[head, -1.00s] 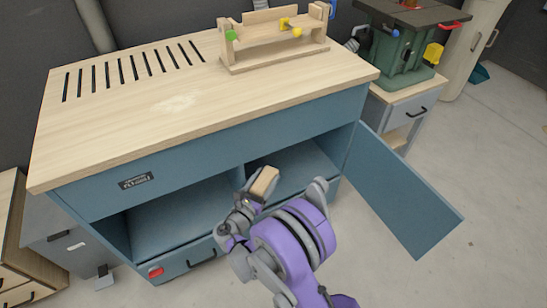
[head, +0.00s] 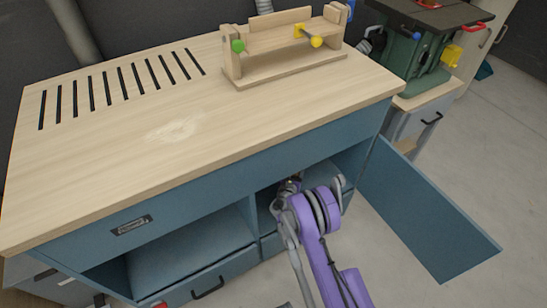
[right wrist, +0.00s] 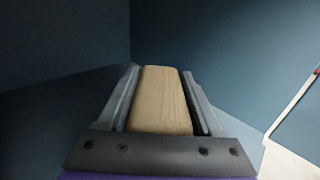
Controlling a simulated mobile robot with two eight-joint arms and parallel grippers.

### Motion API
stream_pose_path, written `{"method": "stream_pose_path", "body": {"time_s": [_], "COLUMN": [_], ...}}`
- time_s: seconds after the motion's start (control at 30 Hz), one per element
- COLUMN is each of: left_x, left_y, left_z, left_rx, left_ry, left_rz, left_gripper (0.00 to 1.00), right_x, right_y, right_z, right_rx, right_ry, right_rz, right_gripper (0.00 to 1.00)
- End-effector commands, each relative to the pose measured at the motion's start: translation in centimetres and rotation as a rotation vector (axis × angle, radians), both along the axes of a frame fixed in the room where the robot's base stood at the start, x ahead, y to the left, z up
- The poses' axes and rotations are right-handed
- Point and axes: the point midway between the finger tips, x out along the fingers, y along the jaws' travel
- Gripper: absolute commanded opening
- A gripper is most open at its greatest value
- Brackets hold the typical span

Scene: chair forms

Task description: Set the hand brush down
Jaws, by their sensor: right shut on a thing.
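The hand brush (right wrist: 160,98) shows in the right wrist view as a pale wooden block between the two jaws of my right gripper (right wrist: 162,92). The jaws are shut on it, and no bristles show. In the head view my right gripper (head: 290,184) reaches into the right compartment of the blue workbench cabinet (head: 262,207). The brush is hidden there behind my arm and the bench. Dark blue cabinet walls surround the brush in the wrist view. I cannot tell whether it touches the compartment floor. My left gripper is not in view.
The cabinet door (head: 425,210) stands open on the right. A divider splits the right compartment from the open left one (head: 190,245). The wooden worktop (head: 150,150) overhangs above, with a wooden jig (head: 285,50) on it. A green machine (head: 415,55) stands at the back right.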

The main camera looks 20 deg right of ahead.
Motion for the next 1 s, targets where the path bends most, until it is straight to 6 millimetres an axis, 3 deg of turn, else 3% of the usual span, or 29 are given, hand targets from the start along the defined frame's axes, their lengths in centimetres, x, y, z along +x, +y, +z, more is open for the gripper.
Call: {"method": "stream_pose_path", "body": {"time_s": [0.3, 0.53, 0.7, 1.0], "left_x": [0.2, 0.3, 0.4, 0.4], "left_y": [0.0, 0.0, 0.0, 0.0], "left_z": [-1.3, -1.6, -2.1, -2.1], "left_rx": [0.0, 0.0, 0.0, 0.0], "left_ry": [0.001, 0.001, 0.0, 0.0], "left_rz": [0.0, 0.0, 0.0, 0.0], "left_gripper": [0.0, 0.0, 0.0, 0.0], "right_x": [0.0, 0.0, 0.0, 0.0], "right_y": [0.0, 0.1, 0.1, 0.0], "right_z": [-5.3, -7.0, -9.5, -9.9], "right_rx": [0.0, -0.001, -0.001, 0.0], "right_ry": [0.0, -0.001, -0.001, 0.0], "right_rz": [0.0, 0.0, 0.0, -0.001], "right_gripper": [0.04, 0.04, 0.04, 0.04]}}
